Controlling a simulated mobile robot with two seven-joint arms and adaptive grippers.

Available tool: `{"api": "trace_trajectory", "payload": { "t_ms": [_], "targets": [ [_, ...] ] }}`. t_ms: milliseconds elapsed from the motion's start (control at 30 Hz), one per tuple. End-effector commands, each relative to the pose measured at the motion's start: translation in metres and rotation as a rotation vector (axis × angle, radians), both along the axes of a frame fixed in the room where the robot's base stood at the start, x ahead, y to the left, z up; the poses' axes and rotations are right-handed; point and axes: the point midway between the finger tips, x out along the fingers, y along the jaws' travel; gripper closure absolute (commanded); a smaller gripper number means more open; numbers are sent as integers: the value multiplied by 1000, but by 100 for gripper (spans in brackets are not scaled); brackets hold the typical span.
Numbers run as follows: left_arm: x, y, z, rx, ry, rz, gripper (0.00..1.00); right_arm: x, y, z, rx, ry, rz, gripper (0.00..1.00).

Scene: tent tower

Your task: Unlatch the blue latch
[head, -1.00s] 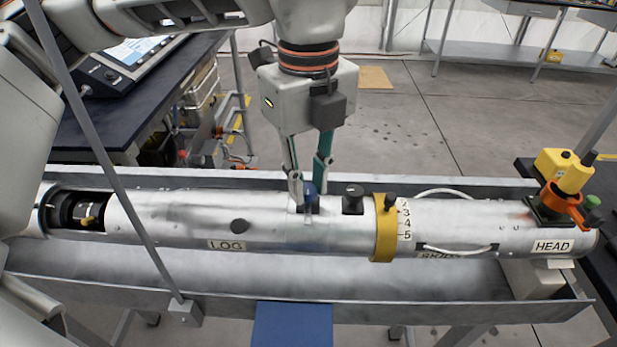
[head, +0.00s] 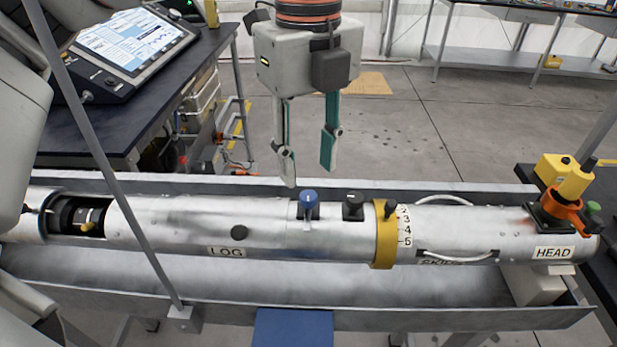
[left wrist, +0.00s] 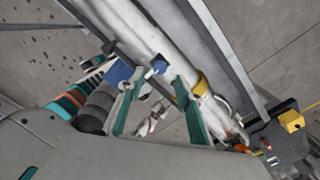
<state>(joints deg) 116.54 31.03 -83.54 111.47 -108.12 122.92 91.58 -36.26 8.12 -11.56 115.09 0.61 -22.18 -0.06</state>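The blue latch (head: 309,198) sits on top of the silver tube (head: 180,222), left of a black knob (head: 352,204) and the yellow ring (head: 384,234). Its round blue cap shows with a short stem below it. I cannot tell whether it is latched. My left gripper (head: 307,174) is open and empty above the tube, its fingers pointing down. The fingertips are apart from the latch, just above and behind it. In the left wrist view, the blue latch (left wrist: 159,67) shows past the two open fingers (left wrist: 153,92). My right gripper is not seen.
The tube lies in a long metal trough (head: 240,283). A thin grey post (head: 110,170) crosses the left side in front of the tube. A yellow and orange device (head: 563,182) stands on the HEAD end.

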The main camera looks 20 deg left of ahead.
Motion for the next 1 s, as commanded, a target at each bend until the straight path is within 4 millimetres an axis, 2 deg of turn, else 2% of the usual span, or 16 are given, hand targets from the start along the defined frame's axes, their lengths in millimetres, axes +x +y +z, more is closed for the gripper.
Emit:
{"api": "trace_trajectory", "payload": {
  "t_ms": [33, 200, 400, 1000],
  "targets": [
    [1, 0, 12, 0, -5, 2, 65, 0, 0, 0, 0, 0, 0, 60],
    [1, 0, 43, 0, -5, 1, 65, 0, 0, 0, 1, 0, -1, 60],
    [0, 0, 64, 0, -1, 2, 65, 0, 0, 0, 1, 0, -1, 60],
    [1, -2, 69, -21, 0, -13, 65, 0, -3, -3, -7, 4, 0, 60]
  ]
}}
